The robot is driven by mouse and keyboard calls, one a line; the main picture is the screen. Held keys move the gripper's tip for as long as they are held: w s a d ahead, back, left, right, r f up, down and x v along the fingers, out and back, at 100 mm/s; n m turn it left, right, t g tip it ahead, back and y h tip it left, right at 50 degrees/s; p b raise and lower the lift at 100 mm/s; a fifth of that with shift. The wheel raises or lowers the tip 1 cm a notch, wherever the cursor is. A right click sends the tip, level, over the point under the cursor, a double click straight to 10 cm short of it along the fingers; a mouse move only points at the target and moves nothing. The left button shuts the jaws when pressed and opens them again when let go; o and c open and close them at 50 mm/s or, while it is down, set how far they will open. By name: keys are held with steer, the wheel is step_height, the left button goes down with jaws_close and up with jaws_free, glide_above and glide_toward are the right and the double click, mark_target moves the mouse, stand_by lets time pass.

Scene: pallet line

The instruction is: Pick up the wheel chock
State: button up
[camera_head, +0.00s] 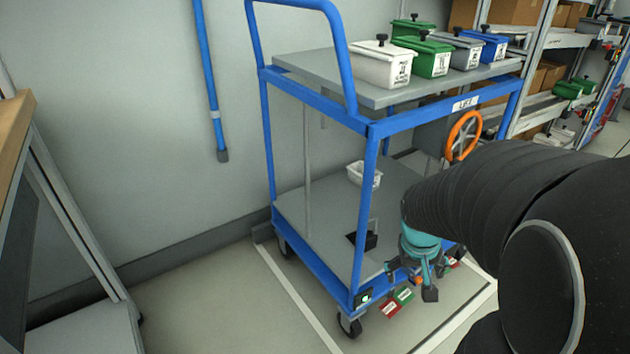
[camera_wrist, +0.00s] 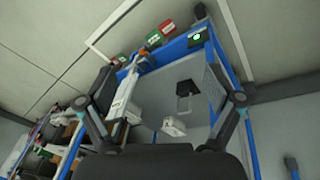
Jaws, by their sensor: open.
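A small black block with an upright loop handle (camera_head: 364,238) sits on the cart's grey lower shelf (camera_head: 322,230), near the front post; it looks like the wheel chock. In the wrist view the black block (camera_wrist: 184,103) shows between the fingers, nearer the right one, and well beyond them. My gripper (camera_head: 411,282) hangs at the cart's right side, to the right of the block and apart from it. In the wrist view my gripper (camera_wrist: 160,80) has its fingers spread wide with nothing between them.
The blue cart frame (camera_head: 366,210) has a post beside the block and an upper deck (camera_head: 310,64) above it, carrying several lidded bins. A white open bin (camera_head: 364,176) stands farther back on the lower shelf. Loaded racks (camera_head: 540,100) stand behind at right.

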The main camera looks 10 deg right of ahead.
steer(key=w+d+f+h+b, duration=0.1)
steer(key=w+d+f, duration=0.3)
steer(key=d+f, duration=0.7)
steer(key=n+t+y+b, duration=0.1)
steer(key=n+t+y, duration=0.55)
steer(key=t, duration=0.45)
glide_toward(368, 236)
steer(key=shift+y, duration=0.35)
steer(key=x, duration=0.4)
steer(key=d+x, duration=0.1)
steer(key=x, duration=0.1)
steer(key=shift+w+f+b, duration=0.3)
steer(key=shift+f+b, duration=0.05)
steer(key=x, duration=0.4)
steer(key=shift+w+a, duration=0.1)
steer(key=shift+a, duration=0.35)
steer(key=shift+w+f, duration=0.1)
steer(key=shift+w, duration=0.35)
steer(key=shift+c, duration=0.3)
